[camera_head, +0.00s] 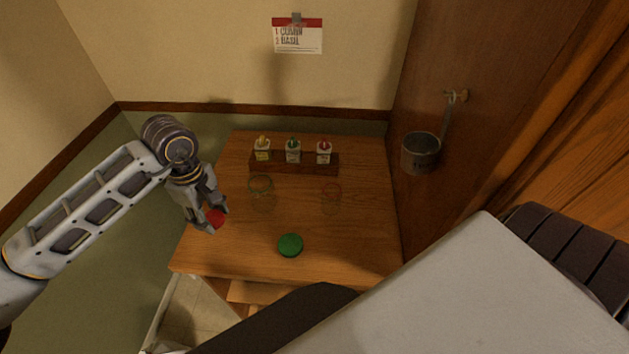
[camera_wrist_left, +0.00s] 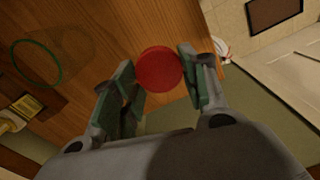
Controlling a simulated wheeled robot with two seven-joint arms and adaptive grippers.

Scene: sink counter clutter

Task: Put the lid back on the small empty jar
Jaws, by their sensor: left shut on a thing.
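My left gripper (camera_head: 216,216) is shut on a red lid (camera_head: 217,217) above the table's left edge. In the left wrist view the red lid (camera_wrist_left: 159,69) sits between the two fingertips. A clear glass jar with a greenish rim (camera_head: 260,184) stands on the table, right of and behind my gripper. Its rim also shows in the left wrist view (camera_wrist_left: 37,63). A second clear jar with a reddish rim (camera_head: 331,189) stands farther right. Both jars look open and empty. A green lid (camera_head: 290,245) lies on the table near the front. My right gripper is not in view.
A wooden rack (camera_head: 307,167) with several small labelled bottles stands behind the jars on the wooden table (camera_head: 362,235). A note (camera_head: 297,36) is on the back wall. The table's right front is clear.

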